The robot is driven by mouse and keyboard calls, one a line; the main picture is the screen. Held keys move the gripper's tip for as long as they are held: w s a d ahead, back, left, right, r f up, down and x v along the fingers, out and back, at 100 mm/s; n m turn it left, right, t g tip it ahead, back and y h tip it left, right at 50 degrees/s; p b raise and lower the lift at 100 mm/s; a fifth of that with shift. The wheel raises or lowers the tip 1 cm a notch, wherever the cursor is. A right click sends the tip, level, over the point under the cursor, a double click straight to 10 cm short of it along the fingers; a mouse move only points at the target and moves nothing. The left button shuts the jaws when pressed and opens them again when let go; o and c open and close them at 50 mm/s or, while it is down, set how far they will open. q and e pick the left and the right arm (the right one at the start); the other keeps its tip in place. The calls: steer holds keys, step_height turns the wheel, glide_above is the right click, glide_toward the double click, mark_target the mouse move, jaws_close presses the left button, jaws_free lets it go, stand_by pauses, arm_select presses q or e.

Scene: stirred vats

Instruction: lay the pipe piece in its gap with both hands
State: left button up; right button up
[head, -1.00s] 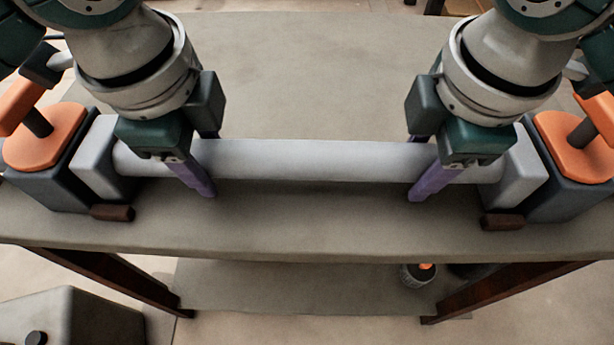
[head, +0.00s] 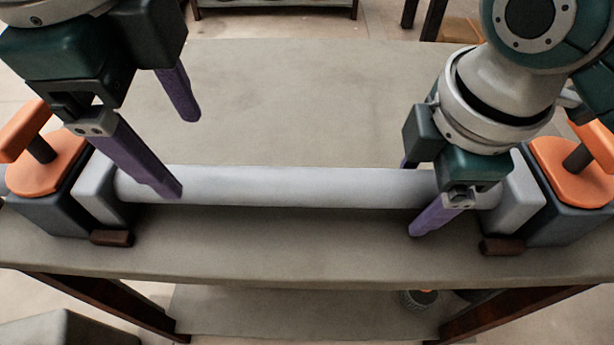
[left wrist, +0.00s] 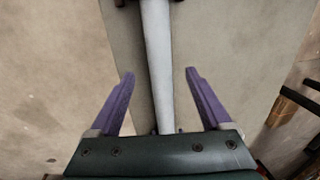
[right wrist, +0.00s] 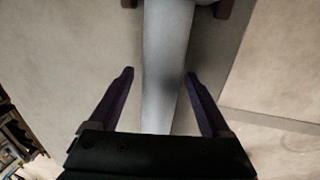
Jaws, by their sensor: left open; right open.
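The grey pipe piece (head: 290,186) lies level between two light grey end blocks, the left one (head: 95,190) and the right one (head: 522,190). It also shows in the left wrist view (left wrist: 158,60) and the right wrist view (right wrist: 166,60). My left gripper (head: 182,150) is open, raised above the pipe's left end, with its purple fingers spread and the pipe between them in its wrist view. My right gripper (head: 408,198) is open low at the pipe's right end, with a finger on each side of it. The pipe's far right end is partly hidden behind it.
Dark valve bodies with orange handles stand outside the blocks, left (head: 40,170) and right (head: 575,165). Small brown pegs (head: 112,238) stick out below the blocks. The tabletop (head: 290,100) behind the pipe is clear. A lower shelf (head: 290,312) shows beneath.

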steer(key=shift+r, duration=0.25)
steer(key=r, duration=0.3)
steer(key=s+r, duration=0.1)
steer(key=r, duration=0.6)
steer(key=shift+s+r, duration=0.15)
steer(key=shift+s, duration=0.2)
arm_select(q)
steer(key=shift+s+r, duration=0.15)
steer(key=shift+r, duration=0.55)
steer(key=shift+s+r, duration=0.1)
steer(key=shift+r, duration=0.55)
arm_select(e)
steer(key=shift+s+r, duration=0.3)
steer(key=shift+r, duration=0.2)
arm_select(q)
steer(key=shift+r, duration=0.1)
arm_select(e)
steer(key=shift+r, duration=0.1)
